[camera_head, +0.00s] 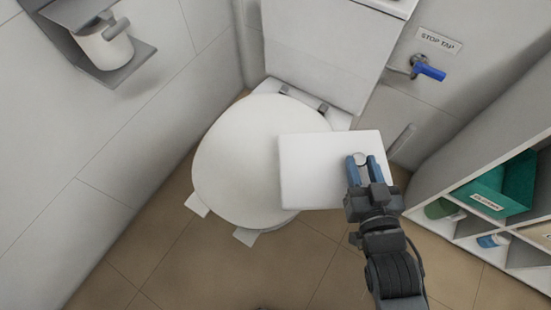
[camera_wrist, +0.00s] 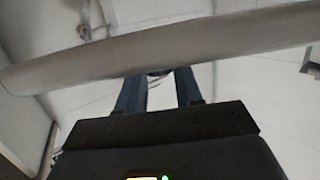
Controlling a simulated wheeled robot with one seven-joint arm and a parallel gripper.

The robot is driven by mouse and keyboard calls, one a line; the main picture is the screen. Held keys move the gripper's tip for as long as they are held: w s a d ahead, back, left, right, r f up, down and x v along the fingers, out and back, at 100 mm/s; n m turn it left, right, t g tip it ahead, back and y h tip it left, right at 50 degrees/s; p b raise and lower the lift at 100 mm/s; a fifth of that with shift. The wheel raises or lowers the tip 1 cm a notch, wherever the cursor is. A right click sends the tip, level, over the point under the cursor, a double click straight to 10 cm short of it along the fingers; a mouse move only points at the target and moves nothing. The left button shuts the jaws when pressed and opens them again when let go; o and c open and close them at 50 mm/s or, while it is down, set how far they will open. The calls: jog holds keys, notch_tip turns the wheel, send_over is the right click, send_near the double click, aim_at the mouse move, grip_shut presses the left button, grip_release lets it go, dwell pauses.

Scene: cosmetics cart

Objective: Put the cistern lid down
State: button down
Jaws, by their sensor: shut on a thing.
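The cistern lid (camera_head: 318,172) is a flat white slab in the head view, held in the air above the right part of the closed toilet seat cover (camera_head: 245,155). My gripper (camera_head: 361,163) is shut on a small round knob near the slab's right side. In the wrist view my blue fingers (camera_wrist: 160,92) reach up to the lid (camera_wrist: 150,62), which crosses the picture nearly edge-on. The white cistern (camera_head: 325,45) stands behind the toilet; its top is mostly cut off by the picture's upper edge.
A stop tap with a blue handle (camera_head: 428,71) is on the wall right of the cistern. A shelf unit (camera_head: 450,160) with a green box (camera_head: 500,185) stands at the right. A toilet roll holder (camera_head: 105,45) is at upper left. Tiled floor (camera_head: 160,265) is clear in front.

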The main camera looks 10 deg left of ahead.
aim_at(323, 170)
jog(key=s+a+b, duration=0.1)
jog(key=s+a+f+n+y+b, duration=0.1)
jog(key=a+b, duration=0.1)
jog(key=s+a+f+y+b, duration=0.1)
jog(key=b, duration=0.1)
jog(key=shift+s+a+f+n+g, duration=0.1)
jog(key=shift+a+f+n+g, duration=0.2)
jog(key=shift+n+g, duration=0.1)
jog(key=shift+s+a+y+b, duration=0.35)
jog(key=shift+a+y+b, duration=0.1)
jog(key=shift+b, duration=0.2)
jog(key=shift+w+a+f, duration=0.1)
jog(key=shift+a, duration=0.1)
jog(key=w+a+f+b, duration=0.1)
jog(key=w+a+f, duration=0.1)
jog(key=w+a+f+b, duration=0.1)
jog(key=w+a+f, duration=0.1)
jog(key=w+a, duration=0.1)
jog(key=w+a+f+b, duration=0.2)
jog(key=w, duration=0.1)
jog(key=shift+w+a+f, duration=0.1)
jog(key=shift+a+f, duration=0.2)
jog(key=shift+a, duration=0.1)
jog(key=shift+f+b, duration=1.1)
jog(key=shift+f, duration=0.95)
jog(key=c, duration=0.7)
grip_release()
jog(key=shift+f, duration=0.1)
jog(key=shift+c, duration=0.2)
